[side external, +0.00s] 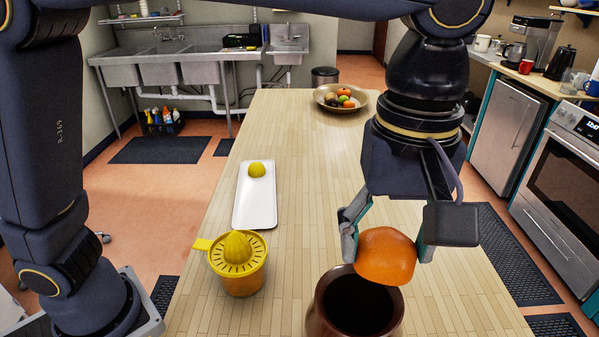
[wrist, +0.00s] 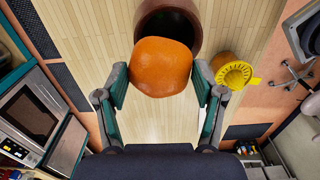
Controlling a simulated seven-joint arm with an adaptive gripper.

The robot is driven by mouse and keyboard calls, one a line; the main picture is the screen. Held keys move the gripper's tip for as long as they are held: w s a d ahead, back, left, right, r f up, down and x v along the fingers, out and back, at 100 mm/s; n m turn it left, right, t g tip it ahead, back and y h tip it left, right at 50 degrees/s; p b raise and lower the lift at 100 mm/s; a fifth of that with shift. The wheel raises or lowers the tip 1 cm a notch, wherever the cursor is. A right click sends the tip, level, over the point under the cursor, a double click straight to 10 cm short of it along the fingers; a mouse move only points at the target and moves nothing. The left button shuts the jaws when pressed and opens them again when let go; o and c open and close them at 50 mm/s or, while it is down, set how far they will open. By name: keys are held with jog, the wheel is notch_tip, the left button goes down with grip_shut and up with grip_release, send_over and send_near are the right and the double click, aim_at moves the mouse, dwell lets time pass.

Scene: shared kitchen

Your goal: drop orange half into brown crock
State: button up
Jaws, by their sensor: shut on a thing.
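The orange half (side external: 385,257) is held between the fingers of my gripper (side external: 384,238), its rounded peel side showing. It also shows in the wrist view (wrist: 160,67) between the two teal finger pads of my gripper (wrist: 161,85). The brown crock (side external: 320,312) stands upright on the table below, its dark opening facing up. In the side view the orange half is above the crock's back right rim and overlaps it. In the wrist view the crock (wrist: 190,22) lies just beyond the orange half, which hides part of it. The crock's bottom is cut off in the side view.
A yellow and orange citrus juicer (side external: 238,262) stands left of the crock. Behind it a white tray (side external: 256,211) holds a yellow lemon half (side external: 256,170). A bowl of fruit (side external: 325,107) sits at the table's far end. The wooden table (side external: 300,170) is clear in the middle.

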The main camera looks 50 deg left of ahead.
aim_at(381, 268)
jog(key=shift+f, duration=2.2)
jog(key=o, duration=1.3)
jog(key=shift+c, duration=0.2)
notch_tip(381, 268, up, 12)
jog(key=shift+r, duration=0.1)
jog(key=shift+a, duration=0.1)
